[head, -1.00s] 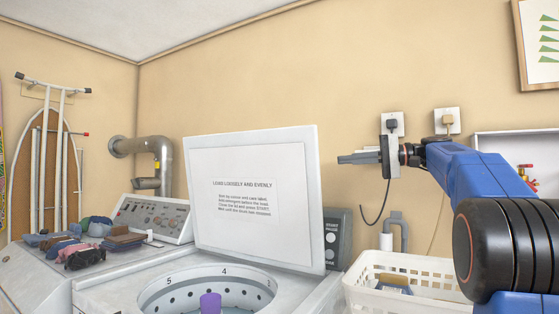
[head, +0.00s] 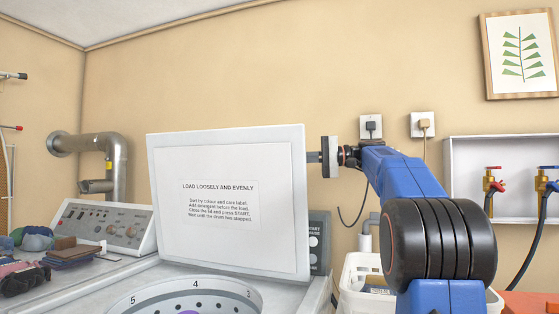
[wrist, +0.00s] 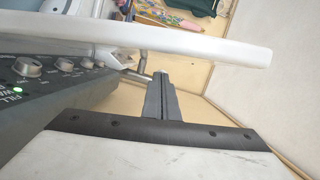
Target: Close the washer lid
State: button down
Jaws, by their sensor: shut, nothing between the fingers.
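The washer lid (head: 229,160) stands open, nearly upright, a white panel with a printed notice on its face, behind the round drum opening (head: 190,300). In the wrist view the lid (wrist: 190,40) shows edge-on as a pale band across the upper part. My gripper (head: 315,157) is at the lid's upper right edge, pointing left; its fingertips are hidden behind the lid in the head view. In the wrist view my gripper (wrist: 160,76) is shut and empty, its tips close to the lid's back side. I cannot tell whether they touch it.
A control panel with knobs (head: 108,224) and folded clothes (head: 70,255) are at the left. A dark START panel (head: 319,240) stands right of the lid. A white basket (head: 355,268), wall sockets (head: 371,127) and a tap box (head: 490,150) are at the right.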

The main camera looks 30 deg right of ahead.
aim_at(263, 159)
jog(key=x, duration=0.8)
jog(key=shift+w+a, duration=0.15)
jog(key=shift+a, duration=0.05)
jog(key=shift+s+a, duration=0.35)
jog(key=s+a+f+n+h, duration=0.2)
jog(key=s+a+f+n, duration=0.55)
jog(key=s+a, duration=0.75)
jog(key=s+a+f+n, duration=0.1)
jog(key=s+a+f, duration=0.1)
jog(key=f, duration=0.5)
jog(key=s+a+f+n+h, duration=0.1)
jog(key=s+a+f, duration=0.2)
jog(key=f, duration=0.5)
jog(key=s+a+f+n+t, duration=0.1)
jog(key=s+a+f+n, duration=0.1)
jog(key=f, duration=0.6)
jog(key=shift+s+a+h, duration=0.4)
jog(key=shift+s+a, duration=0.25)
jog(key=shift+a, duration=0.1)
jog(key=shift+s+a+f, duration=0.1)
jog(key=shift+f, duration=0.6)
